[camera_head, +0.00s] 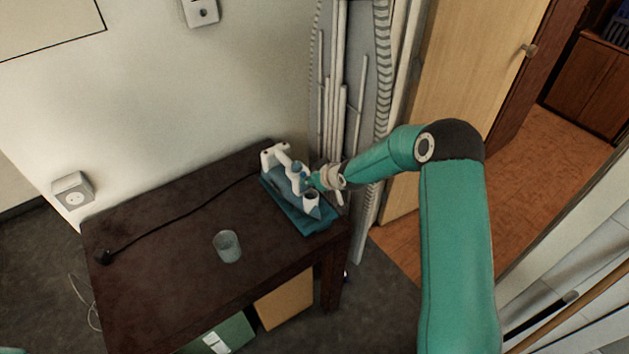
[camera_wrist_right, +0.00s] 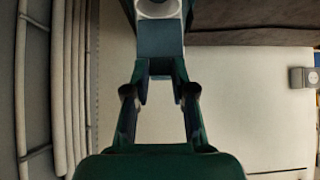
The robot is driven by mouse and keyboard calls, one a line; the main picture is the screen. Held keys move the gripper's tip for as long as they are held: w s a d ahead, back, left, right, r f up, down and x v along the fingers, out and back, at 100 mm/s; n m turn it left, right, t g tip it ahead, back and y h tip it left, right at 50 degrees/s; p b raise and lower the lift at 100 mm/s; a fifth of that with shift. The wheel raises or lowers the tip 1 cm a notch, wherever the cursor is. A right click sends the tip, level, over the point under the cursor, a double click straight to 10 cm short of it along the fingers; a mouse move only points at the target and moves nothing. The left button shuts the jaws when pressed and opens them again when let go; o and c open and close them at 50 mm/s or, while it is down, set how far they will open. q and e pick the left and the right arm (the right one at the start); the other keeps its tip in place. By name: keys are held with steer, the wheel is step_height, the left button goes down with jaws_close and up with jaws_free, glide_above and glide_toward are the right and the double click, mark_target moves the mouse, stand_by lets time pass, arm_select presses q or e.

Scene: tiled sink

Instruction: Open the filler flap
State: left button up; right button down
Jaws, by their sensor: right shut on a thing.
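A white and blue steam iron (camera_head: 273,157) lies on a blue base (camera_head: 312,226) at the right end of the dark table. My right gripper (camera_head: 311,182) reaches in from the right and is at the iron's upper side. In the right wrist view, its two fingers (camera_wrist_right: 160,88) are closed on a blue part of the iron (camera_wrist_right: 159,42), with a white rounded piece beyond it. I cannot make out the filler flap separately or tell whether it is open. The gripper hides some of the iron in the head view. My left gripper is out of view.
A clear glass (camera_head: 227,246) stands on the dark table (camera_head: 165,270), left of the iron. A black cord (camera_head: 178,213) runs from the iron to the table's left end. Pipes (camera_head: 338,80) rise behind the table. A wooden door (camera_head: 478,70) is at the right.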

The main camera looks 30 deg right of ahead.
steer(key=shift+w+r+g+b, duration=0.1)
steer(key=shift+w+g+b, duration=0.55)
steer(key=shift+b, duration=0.6)
steer(key=shift+a, duration=0.1)
steer(key=c, duration=1)
jaws_free()
steer(key=shift+o, duration=0.2)
steer(key=shift+s+r, duration=0.1)
steer(key=v, duration=1.1)
steer(key=shift+s+r, duration=0.2)
steer(key=shift+r, duration=0.15)
